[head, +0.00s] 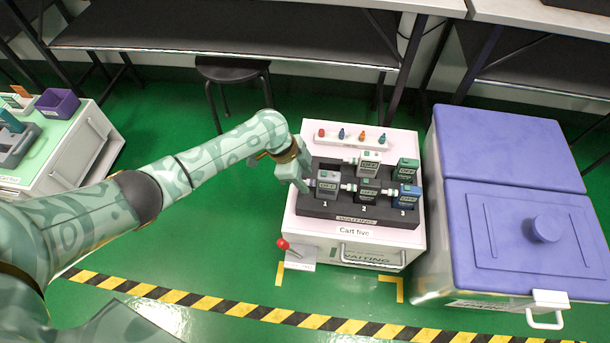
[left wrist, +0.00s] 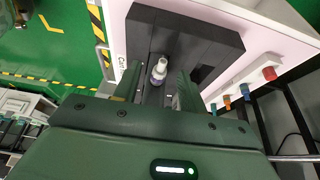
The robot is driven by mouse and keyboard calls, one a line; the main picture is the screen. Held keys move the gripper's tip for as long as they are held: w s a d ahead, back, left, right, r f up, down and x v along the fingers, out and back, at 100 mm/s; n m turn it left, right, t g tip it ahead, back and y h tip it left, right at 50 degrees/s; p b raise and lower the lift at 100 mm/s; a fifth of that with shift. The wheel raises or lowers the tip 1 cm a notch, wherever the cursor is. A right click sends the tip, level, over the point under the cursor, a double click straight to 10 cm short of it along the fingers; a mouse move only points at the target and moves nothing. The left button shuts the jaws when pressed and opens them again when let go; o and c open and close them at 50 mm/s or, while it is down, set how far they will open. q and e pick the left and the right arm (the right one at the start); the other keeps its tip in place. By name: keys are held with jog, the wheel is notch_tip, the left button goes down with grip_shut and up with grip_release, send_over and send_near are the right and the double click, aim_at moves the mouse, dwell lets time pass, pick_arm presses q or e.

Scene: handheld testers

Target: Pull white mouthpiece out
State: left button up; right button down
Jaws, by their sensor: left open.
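A dark tray (head: 345,213) marked "WAITING" on Cart five holds several handheld testers. A grey tester (head: 326,184) stands front left, a dark one (head: 367,191) front middle and a blue one (head: 407,197) front right. A light grey tester (head: 370,163) and a green one (head: 406,170) stand behind. White mouthpieces (head: 348,187) show at the sides of some testers. My left gripper (head: 303,184) is at the tray's left edge, beside the grey tester. In the left wrist view a white mouthpiece (left wrist: 160,70) lies between my left gripper's open fingers (left wrist: 157,88); contact cannot be told. My right gripper is not in view.
A white rack with coloured pegs (head: 351,138) stands behind the tray. A purple-lidded bin (head: 515,220) stands close on the cart's right. Another cart (head: 80,150) is far left. A red-knobbed lever (head: 283,244) is at the cart's front left. Green floor is free left of the cart.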

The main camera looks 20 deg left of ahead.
pick_arm(q)
grip_shut()
dwell(0.5)
